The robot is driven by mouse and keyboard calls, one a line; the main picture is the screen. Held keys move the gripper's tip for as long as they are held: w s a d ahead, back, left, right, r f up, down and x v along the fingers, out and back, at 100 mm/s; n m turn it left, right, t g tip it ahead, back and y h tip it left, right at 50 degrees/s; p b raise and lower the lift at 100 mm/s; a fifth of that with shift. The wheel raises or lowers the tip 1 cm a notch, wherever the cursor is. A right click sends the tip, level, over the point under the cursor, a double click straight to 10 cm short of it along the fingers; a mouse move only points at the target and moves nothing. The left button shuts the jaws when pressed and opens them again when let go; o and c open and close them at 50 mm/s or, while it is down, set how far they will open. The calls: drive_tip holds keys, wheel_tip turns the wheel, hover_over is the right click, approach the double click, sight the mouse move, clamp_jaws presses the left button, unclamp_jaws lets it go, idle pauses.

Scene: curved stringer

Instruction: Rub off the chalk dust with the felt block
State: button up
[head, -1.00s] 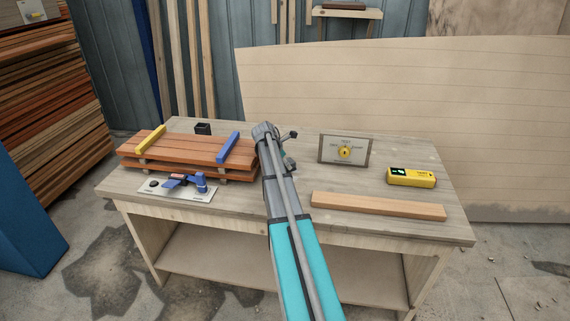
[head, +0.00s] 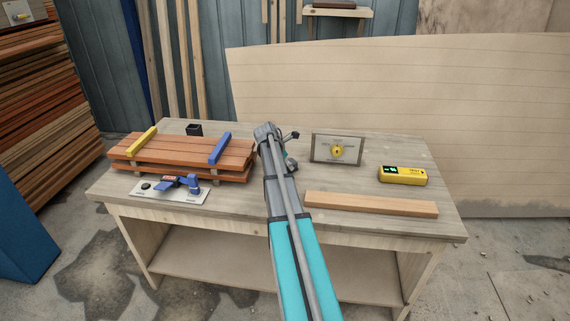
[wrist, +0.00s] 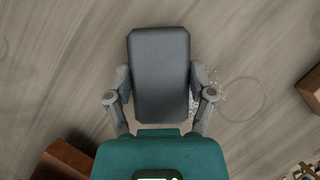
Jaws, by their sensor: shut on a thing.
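The felt block (wrist: 160,70) is a dark grey slab between the two fingers of my gripper (wrist: 160,82) in the wrist view. My gripper is shut on it, over the pale wooden bench top. White chalk dust (wrist: 217,80) shows as specks just right of the block, by the right finger. Some dust may lie hidden under the block; I cannot tell if the block touches the wood. In the head view my arm hides most of the gripper and the block.
A framed plate (head: 337,149), yellow device (head: 402,175) and wood strip (head: 370,204) lie right. A faint ring (wrist: 242,99) marks the wood.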

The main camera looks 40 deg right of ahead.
sight(296, 163)
drive_tip(key=shift+s+d, duration=0.1)
drive_tip(key=shift+s, duration=0.05)
drive_tip(key=shift+s+d, duration=1.15)
drive_tip(key=shift+s, duration=0.15)
drive_tip(key=shift+r, duration=0.1)
wheel_tip(296, 163, up, 6)
drive_tip(key=p, duration=0.6)
idle(0.3)
drive_tip(key=shift+r+p, duration=1.45)
drive_tip(key=shift+p, duration=0.1)
